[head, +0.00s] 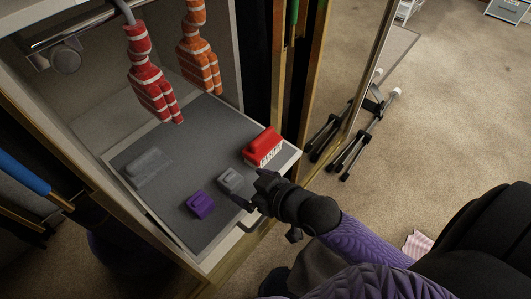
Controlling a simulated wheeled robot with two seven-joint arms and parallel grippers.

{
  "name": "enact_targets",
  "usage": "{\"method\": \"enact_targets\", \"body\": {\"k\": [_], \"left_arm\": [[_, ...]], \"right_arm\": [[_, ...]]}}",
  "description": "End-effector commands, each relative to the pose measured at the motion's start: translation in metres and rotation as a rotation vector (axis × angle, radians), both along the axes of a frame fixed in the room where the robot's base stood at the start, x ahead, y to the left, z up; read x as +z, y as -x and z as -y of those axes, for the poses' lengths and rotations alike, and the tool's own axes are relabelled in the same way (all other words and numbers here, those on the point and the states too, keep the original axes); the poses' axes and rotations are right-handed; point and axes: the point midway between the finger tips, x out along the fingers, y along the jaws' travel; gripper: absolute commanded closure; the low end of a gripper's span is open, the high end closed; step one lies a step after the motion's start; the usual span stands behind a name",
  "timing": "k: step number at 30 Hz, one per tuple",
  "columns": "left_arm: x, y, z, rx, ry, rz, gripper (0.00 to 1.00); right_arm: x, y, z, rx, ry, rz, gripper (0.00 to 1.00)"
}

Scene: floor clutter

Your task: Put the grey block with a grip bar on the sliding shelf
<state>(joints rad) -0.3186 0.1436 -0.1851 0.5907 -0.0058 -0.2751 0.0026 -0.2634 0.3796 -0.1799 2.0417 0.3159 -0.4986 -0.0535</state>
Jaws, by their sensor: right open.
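The sliding shelf (190,150) is a grey-topped board pulled out from a tall cabinet. A small grey block with a raised bar (230,180) sits upright on it near the front edge, between a purple block and a red brush. My right gripper (249,200) reaches in from the lower right, just right of and in front of the grey block. It is open, with nothing seen between its fingers. A small gap seems to separate it from the block, but contact is hard to tell. My left gripper is not in view.
A purple block (200,205), a red brush with white bristles (263,147) and a larger dark grey brush-like item (147,168) also lie on the shelf. A black-legged stand (350,140) is on the carpet.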

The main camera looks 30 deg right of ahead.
Motion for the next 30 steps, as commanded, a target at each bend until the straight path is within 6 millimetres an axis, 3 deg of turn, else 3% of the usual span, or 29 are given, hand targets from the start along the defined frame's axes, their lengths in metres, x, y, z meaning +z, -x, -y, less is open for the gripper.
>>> {"method": "enact_targets", "body": {"k": [1,3,8,30], "left_arm": [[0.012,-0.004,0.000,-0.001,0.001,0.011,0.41],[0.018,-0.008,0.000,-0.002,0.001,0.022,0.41],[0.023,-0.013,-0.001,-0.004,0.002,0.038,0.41],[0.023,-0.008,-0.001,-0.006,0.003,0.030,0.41]], "right_arm": [[0.013,0.012,0.004,0.001,0.002,0.000,0.00],[0.019,0.025,0.009,0.001,0.002,0.000,0.00],[0.025,0.041,0.015,0.000,0.000,-0.001,0.00],[0.025,0.042,0.015,0.000,0.000,0.000,0.00]]}}
